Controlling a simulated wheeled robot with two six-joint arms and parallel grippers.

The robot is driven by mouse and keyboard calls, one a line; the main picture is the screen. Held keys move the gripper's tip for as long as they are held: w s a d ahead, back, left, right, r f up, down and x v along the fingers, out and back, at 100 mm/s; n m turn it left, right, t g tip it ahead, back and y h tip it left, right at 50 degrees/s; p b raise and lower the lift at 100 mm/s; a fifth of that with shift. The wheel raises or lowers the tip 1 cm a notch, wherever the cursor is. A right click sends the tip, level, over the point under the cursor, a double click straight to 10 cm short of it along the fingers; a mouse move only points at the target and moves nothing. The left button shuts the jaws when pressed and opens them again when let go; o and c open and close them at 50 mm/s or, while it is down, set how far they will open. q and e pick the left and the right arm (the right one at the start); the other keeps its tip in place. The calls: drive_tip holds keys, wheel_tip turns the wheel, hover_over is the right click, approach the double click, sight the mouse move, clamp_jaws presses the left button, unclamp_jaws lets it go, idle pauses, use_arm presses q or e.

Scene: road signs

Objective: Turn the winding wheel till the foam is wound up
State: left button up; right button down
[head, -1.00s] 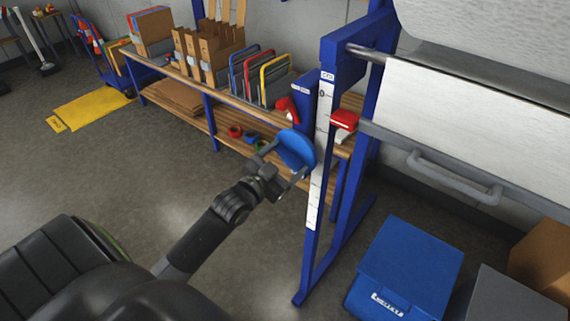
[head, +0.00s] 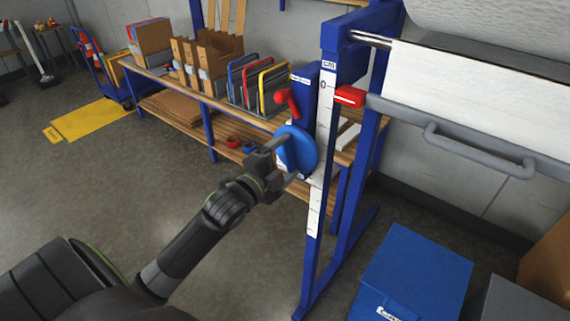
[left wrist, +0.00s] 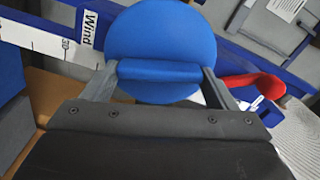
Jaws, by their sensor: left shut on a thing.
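The winding wheel is a round blue disc (head: 298,152) with a raised grip bar, on the blue stand's post (head: 310,262). My left gripper (head: 284,162) is shut on it. In the left wrist view, the fingers (left wrist: 160,85) stand at both ends of the grip bar, with the blue disc (left wrist: 162,32) behind. The foam is a white sheet (head: 475,97) hanging below the roller, with a grey bar (head: 440,125) and handle at its lower edge. A red pointer (head: 349,96) at the bar's end stands slightly below the 0 of the white scale (head: 322,125). My right gripper is not in view.
A red lever (head: 290,101) sits on the post above the wheel. A wooden bench (head: 245,112) with racks and folders stands behind. A blue box (head: 415,270) is on the floor at the right. The floor at the left is mostly clear.

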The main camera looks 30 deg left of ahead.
use_arm(q)
drive_tip(key=shift+f+m+b, duration=0.1)
drive_tip(key=shift+m+b, duration=0.4)
drive_tip(key=shift+m, duration=0.5)
drive_tip(key=o, duration=0.9)
drive_tip(key=shift+o, duration=0.2)
drive_tip(key=s+a, duration=0.1)
drive_tip(key=s, duration=1.6)
drive_tip(key=shift+s+a+p, duration=0.15)
drive_tip(key=shift+s+p, duration=0.05)
drive_tip(key=shift+p, duration=0.1)
